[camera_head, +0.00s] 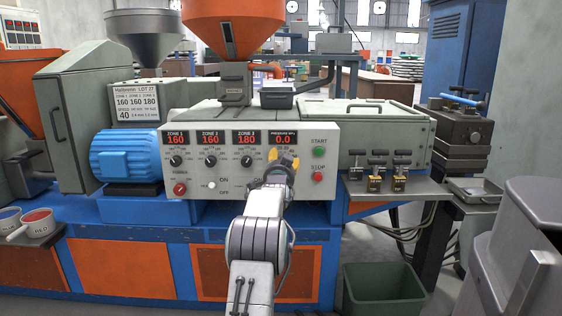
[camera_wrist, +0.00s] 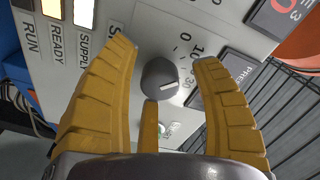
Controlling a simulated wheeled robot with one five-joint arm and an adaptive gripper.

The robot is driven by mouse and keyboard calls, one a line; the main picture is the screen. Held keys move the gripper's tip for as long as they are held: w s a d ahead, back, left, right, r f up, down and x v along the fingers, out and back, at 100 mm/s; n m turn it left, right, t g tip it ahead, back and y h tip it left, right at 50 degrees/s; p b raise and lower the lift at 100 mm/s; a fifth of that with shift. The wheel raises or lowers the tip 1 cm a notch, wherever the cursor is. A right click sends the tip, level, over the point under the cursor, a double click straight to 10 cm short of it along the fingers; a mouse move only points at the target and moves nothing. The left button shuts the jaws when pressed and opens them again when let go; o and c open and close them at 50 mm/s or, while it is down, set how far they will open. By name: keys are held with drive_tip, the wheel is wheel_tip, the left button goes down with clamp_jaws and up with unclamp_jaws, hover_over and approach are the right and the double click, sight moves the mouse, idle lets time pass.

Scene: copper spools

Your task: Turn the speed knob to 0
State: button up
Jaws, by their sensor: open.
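A round dark grey knob (camera_wrist: 160,78) with a white pointer line sits on the pale panel in the wrist view. Its line points toward the right of the picture. Printed numbers, among them a 0 and a 10, stand above and right of it; the lettering is partly hidden. My gripper (camera_wrist: 164,56) is open, with one yellow finger on each side of the knob; I cannot tell whether either touches it.
Three zone knobs, the nearest being the Zone 3 knob (camera_head: 246,161), lie left of my gripper. A green start button (camera_head: 320,152) and a red stop button (camera_head: 317,177) are close on its right. Further right is a shelf (camera_head: 396,188) with small levers.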

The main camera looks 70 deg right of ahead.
drive_tip(key=shift+a, duration=0.1)
clamp_jaws()
drive_tip(key=shift+n+b, duration=0.35)
drive_tip(key=shift+n, duration=0.45)
drive_tip(key=shift+r, duration=0.1)
unclamp_jaws()
idle(0.4)
drive_tip(key=v, duration=1.2)
idle(0.5)
